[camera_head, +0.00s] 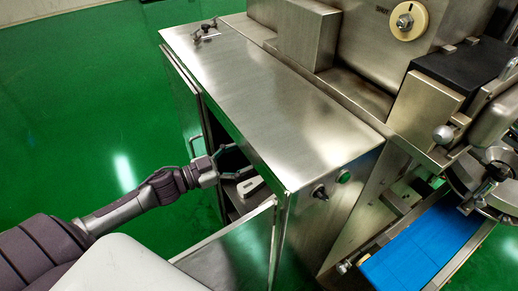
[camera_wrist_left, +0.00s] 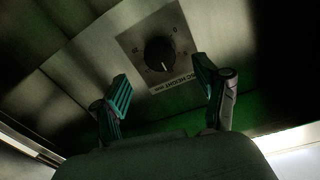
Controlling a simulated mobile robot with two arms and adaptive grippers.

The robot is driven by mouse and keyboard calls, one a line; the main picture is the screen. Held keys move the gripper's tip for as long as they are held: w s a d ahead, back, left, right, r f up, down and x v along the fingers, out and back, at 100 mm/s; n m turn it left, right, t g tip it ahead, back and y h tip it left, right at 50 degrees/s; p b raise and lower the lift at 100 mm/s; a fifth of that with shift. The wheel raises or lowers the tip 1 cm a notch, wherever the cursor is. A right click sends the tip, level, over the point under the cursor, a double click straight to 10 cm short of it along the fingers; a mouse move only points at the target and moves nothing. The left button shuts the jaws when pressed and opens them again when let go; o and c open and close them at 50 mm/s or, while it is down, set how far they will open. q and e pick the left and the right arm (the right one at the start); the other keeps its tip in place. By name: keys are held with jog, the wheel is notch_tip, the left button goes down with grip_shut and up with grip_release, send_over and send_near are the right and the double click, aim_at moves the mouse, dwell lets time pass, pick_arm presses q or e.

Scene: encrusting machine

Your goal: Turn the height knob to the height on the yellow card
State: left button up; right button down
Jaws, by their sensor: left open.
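The black round height knob (camera_wrist_left: 160,54) sits on a square grey plate (camera_wrist_left: 134,42) with scale marks and lettering that partly reads "HEIGHT". A pale mark on the knob points toward the lettering. My left gripper (camera_wrist_left: 164,88) is open, with its two fingers apart on either side below the knob in the wrist view; it does not touch the knob. In the head view my left gripper (camera_head: 234,163) reaches into the open cabinet (camera_head: 285,205) under the steel top. The knob is hidden there. No yellow card shows in either view. My right gripper is not in view.
Cabinet doors stand open around my left arm: one (camera_head: 182,95) behind it, one (camera_head: 235,250) in front. A pale object (camera_head: 250,186) lies inside. A black switch (camera_head: 320,191) and green button (camera_head: 344,176) are on the outer face. A blue conveyor belt (camera_head: 425,245) is at right.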

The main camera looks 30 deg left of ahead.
pick_arm(q)
jog(key=x, duration=0.6)
jog(key=shift+p, duration=0.4)
jog(key=shift+c, duration=0.3)
jog(key=c, duration=1.1)
